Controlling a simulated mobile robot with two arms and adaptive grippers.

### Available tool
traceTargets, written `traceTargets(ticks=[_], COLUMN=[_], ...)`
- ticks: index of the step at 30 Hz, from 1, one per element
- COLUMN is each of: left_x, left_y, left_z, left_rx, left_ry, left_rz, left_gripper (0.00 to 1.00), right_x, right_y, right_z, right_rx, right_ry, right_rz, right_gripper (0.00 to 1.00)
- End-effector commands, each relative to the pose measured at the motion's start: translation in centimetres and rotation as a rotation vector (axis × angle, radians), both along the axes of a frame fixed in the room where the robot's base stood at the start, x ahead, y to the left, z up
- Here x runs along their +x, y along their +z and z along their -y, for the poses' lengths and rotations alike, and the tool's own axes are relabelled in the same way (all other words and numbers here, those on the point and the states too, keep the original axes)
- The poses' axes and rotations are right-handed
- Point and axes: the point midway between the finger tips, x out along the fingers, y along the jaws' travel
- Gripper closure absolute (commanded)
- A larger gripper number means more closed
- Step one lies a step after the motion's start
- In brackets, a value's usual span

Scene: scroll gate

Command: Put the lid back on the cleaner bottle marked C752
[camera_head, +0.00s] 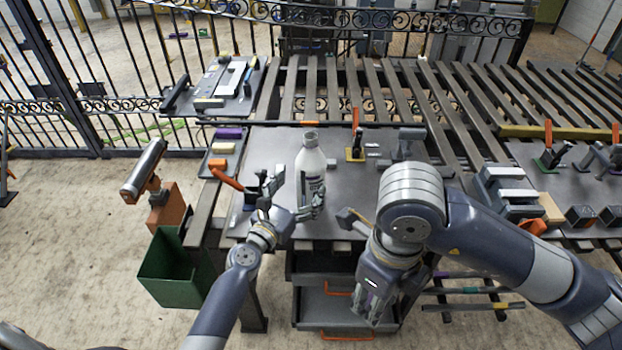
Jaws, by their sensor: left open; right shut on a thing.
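A white bottle (311,160) stands upright on the grey workbench (270,150). It has a grey, uncapped neck, and its marking is too small to read. My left gripper (298,188) is open at the near left side of the bottle. One finger is left of the bottle and the other overlaps its lower front; I cannot tell whether they touch it. My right gripper (372,300) points down in front of the bench, right of the bottle. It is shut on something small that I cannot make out. I see no lid clearly.
A clamp with an orange handle (356,140) and a grey vise (408,142) stand behind and right of the bottle. A green bin (172,268) is at the left. Open drawers (340,300) lie below the bench. Blocks and tools (515,190) crowd the right.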

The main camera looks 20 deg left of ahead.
Motion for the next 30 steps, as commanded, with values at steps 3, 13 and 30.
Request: traceTargets(ticks=[3,13,30], left_x=[1.1,1.3,6.4], left_y=[0.0,-0.1,-0.1], left_z=[0.1,0.2,0.9], left_rx=[0.001,0.001,0.001], left_ry=[0.001,0.001,0.001], left_rz=[-0.001,-0.001,-0.001], left_gripper=[0.11,0.11,0.11], right_x=[0.0,0.0,0.0], right_y=[0.0,0.0,-0.3], right_z=[0.0,0.0,0.0], right_rx=[0.000,0.000,0.000], right_ry=[0.000,0.000,0.000], right_rz=[0.000,0.000,0.000], right_gripper=[0.78,0.78,0.78])
